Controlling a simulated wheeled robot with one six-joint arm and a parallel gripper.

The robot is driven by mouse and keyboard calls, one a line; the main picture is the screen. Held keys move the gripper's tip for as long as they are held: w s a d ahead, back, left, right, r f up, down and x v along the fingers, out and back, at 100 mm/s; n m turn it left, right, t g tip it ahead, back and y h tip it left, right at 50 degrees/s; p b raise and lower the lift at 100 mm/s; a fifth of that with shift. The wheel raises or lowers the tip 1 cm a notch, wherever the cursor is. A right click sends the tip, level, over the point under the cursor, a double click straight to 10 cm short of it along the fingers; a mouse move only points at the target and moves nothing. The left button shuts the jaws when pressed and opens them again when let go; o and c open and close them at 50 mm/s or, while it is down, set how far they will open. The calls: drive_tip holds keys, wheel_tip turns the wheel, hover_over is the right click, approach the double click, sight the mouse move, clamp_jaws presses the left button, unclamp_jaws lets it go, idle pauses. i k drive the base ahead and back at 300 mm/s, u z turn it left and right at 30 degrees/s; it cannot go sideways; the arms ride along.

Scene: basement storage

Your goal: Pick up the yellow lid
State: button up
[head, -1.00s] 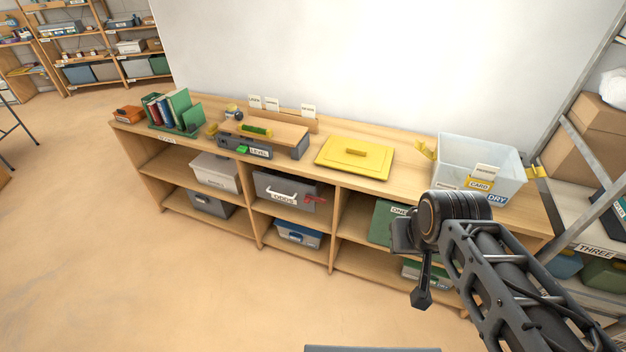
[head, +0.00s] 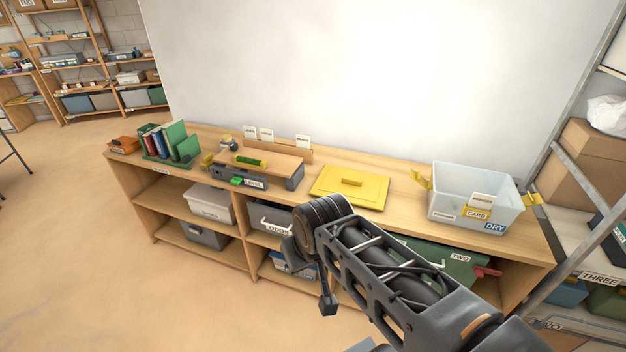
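The yellow lid (head: 345,195) lies flat on top of the wooden shelf unit, right of its middle. It is a rectangular plate with a small raised handle on top, and nothing lies on it. My arm comes in from the lower right and its dark joint is just below the lid in the picture. My gripper (head: 328,303) seems to be the narrow dark end hanging below that joint, apart from the lid. Its fingers cannot be made out, so open or shut is unclear.
A clear bin (head: 470,195) with yellow latches stands right of the lid. A grey case labelled LEVEL (head: 255,183), a wooden board (head: 275,163) and green bookends (head: 187,148) with books are to the left. A white wall (head: 370,80) rises behind.

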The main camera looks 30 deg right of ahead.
sight(364, 189)
drive_tip(key=u, duration=0.1)
drive_tip(key=i, duration=0.85)
drive_tip(key=z, duration=0.55)
drive_tip(key=i, duration=0.5)
drive_tip(key=z, duration=0.35)
